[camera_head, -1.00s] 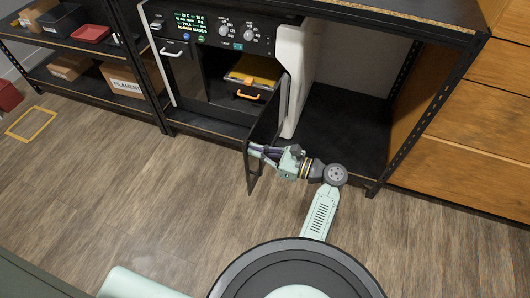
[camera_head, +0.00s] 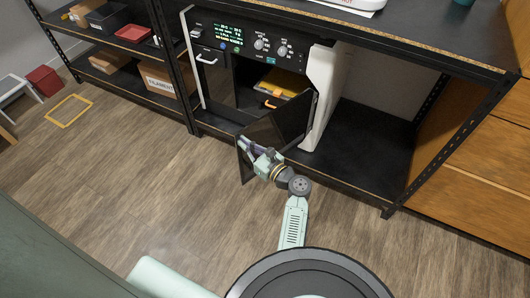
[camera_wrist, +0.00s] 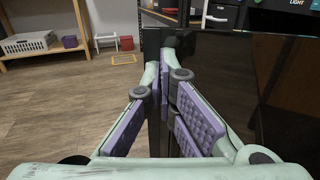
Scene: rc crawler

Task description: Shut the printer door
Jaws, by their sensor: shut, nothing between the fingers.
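The printer (camera_head: 230,28) stands on the lower deck of a black shelf unit, with a lit display and knobs on its front. Its dark door (camera_head: 285,122) is hinged on the right and stands partly open, swung out toward me. Behind it the chamber shows a yellow tray with an orange handle (camera_head: 265,102). My gripper (camera_head: 248,147) is shut and empty, at the outer face of the door near its free edge. In the wrist view the purple-padded fingers (camera_wrist: 165,72) are close to the dark door panel (camera_wrist: 215,75); whether they touch it is unclear.
A black shelf post (camera_head: 172,65) and another shelf unit with boxes are at the left. The shelf deck (camera_head: 360,150) right of the printer is bare. Wooden drawers (camera_head: 470,170) stand at the right. The wood floor in front is clear.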

